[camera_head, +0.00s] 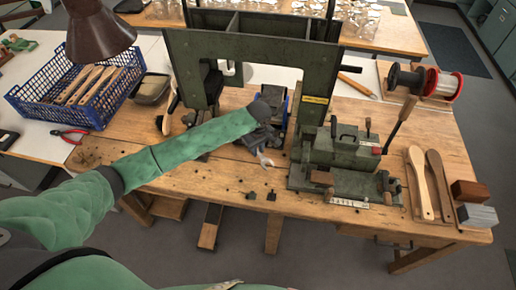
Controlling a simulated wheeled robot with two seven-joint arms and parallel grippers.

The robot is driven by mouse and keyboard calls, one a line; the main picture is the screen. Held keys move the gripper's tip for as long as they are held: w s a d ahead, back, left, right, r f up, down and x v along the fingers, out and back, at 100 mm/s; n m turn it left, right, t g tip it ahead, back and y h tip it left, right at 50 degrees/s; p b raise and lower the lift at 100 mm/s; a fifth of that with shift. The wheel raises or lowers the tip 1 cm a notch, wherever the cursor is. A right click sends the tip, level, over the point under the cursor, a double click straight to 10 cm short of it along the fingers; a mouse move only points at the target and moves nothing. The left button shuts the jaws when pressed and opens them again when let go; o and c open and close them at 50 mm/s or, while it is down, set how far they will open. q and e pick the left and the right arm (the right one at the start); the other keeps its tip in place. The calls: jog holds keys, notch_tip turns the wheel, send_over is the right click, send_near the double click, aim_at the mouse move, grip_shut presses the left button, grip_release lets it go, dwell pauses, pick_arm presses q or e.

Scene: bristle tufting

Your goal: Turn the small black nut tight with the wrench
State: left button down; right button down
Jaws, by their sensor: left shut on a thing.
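My left arm's green sleeve reaches in from the left, and my left gripper (262,139) hangs over the middle of the wooden bench. It is shut on the wrench (266,160), whose silver open end points down toward the bench top. The gripper hides the rest of the wrench. A small black nut-like piece (271,196) lies on the bench in front of the wrench, apart from it. A similar dark piece (250,195) lies just left of it. Which one is the task's nut I cannot tell. My right gripper is not in view.
A tall green machine frame (240,48) stands behind the gripper. A green machine (340,150) with a lever stands close on the right. A blue crate (100,112) of brushes is at left. Wooden paddles (418,180) and spools (440,84) are at right. The front bench strip is mostly clear.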

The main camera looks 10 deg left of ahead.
pick_arm(q)
jog(key=shift+f+p, duration=0.4)
dwell(1.1)
jog(key=shift+p, duration=0.65)
dwell(0.4)
jog(key=shift+f, duration=0.65)
dwell(1.2)
jog(key=shift+p, duration=0.3)
jog(key=shift+s+a+m+p, duration=0.45)
jog(key=shift+a+m, duration=0.05)
jog(key=shift+m, duration=0.1)
jog(key=shift+a, duration=0.15)
